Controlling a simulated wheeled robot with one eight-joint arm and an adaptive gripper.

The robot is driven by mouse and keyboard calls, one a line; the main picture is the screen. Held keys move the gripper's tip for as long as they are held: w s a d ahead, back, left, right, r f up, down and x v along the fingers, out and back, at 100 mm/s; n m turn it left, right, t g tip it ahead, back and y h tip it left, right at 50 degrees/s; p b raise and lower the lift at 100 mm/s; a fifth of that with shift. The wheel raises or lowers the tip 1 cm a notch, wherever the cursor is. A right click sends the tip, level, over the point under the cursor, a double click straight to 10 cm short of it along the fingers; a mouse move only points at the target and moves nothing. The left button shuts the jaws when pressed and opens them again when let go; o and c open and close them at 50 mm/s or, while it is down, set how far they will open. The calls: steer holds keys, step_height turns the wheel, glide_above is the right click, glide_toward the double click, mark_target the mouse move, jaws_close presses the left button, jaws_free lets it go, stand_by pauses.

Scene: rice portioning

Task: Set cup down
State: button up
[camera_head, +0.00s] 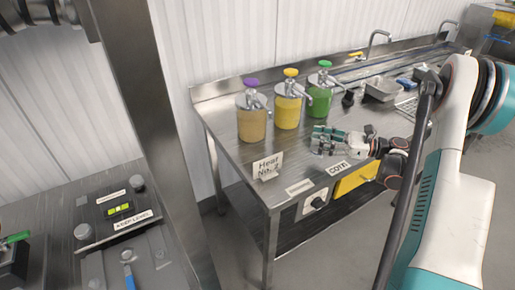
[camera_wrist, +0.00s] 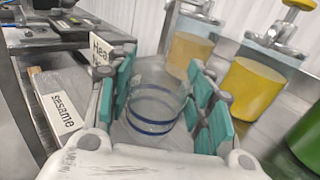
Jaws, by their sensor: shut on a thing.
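A clear cup (camera_wrist: 153,108) with blue bands sits between the teal finger pads of my gripper (camera_wrist: 165,92) in the wrist view. The pads are shut on its sides. In the head view my gripper (camera_head: 331,139) is low over the steel counter (camera_head: 235,150), in front of the green dispenser. The cup is hard to make out there, and I cannot tell whether its base touches the counter.
Three pump dispensers, orange (camera_head: 252,124), yellow (camera_head: 287,110) and green (camera_head: 319,100), stand behind my gripper. A "Heat No. 2" card (camera_head: 267,166) stands near the counter's left front. A metal tray (camera_head: 382,90) lies farther right.

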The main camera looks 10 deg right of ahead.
steer(key=shift+f+b+x, duration=0.6)
steer(key=shift+b+x, duration=0.3)
steer(key=shift+x, duration=1.95)
steer(key=shift+f+b+x, duration=0.55)
steer(key=shift+b+x, duration=0.3)
steer(key=shift+x, duration=2)
steer(key=shift+f+b+x, duration=0.6)
steer(key=shift+b+x, duration=0.3)
steer(key=shift+x, duration=1.95)
steer(key=shift+f, duration=0.1)
steer(key=shift+f, duration=0.15)
steer(key=o, duration=1)
steer(key=shift+c, duration=0.2)
steer(key=shift+r, duration=0.2)
steer(key=shift+d+r, duration=0.1)
steer(key=p+v, duration=0.3)
steer(key=v, duration=0.8)
steer(key=shift+s+d, duration=0.25)
steer(key=shift+d, duration=0.05)
